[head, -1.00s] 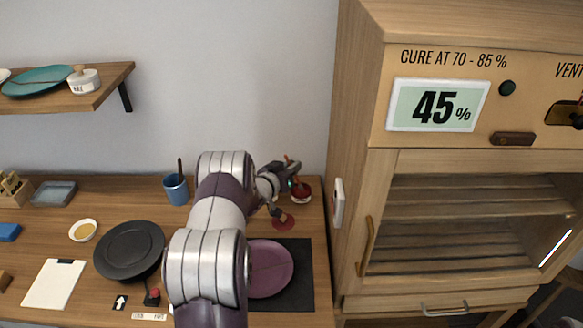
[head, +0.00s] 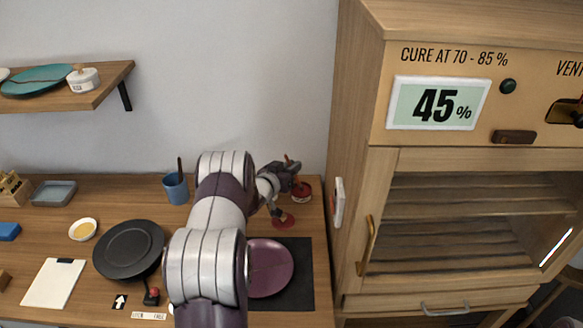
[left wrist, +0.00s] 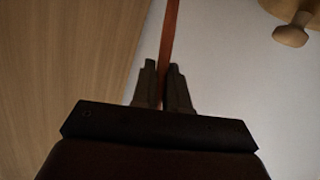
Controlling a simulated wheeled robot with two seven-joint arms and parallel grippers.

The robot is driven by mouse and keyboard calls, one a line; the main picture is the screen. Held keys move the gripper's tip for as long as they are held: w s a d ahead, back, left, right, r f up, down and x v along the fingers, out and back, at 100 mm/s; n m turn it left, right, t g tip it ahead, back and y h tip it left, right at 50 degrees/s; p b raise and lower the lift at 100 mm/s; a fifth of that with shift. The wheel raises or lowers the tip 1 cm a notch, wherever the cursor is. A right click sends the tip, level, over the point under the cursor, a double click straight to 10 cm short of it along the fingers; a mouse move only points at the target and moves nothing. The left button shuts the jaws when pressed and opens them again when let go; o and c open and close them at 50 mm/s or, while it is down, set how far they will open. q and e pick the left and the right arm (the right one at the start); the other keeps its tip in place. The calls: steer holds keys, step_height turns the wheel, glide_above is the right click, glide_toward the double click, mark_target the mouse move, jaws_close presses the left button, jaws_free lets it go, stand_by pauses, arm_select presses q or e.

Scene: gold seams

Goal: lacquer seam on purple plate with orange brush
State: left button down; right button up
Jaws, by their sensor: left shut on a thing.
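My left gripper (head: 293,181) is above the back right of the table, at the small red pot (head: 304,195). In the left wrist view its fingers (left wrist: 163,75) are shut on the thin orange-red handle of the orange brush (left wrist: 171,35). The brush's bristle end cannot be made out. The purple plate (head: 278,262) lies flat on a black mat (head: 303,290), nearer than the gripper; my arm hides its left edge. My right gripper is in neither view.
A black round stand (head: 130,249), blue cup (head: 176,189) and small yellow-filled dish (head: 83,230) are left of my arm.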

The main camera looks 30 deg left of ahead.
arm_select(q)
step_height(320, 180, up, 7)
steer(key=p, duration=0.4)
steer(key=shift+p, duration=0.35)
steer(key=shift+f, duration=0.1)
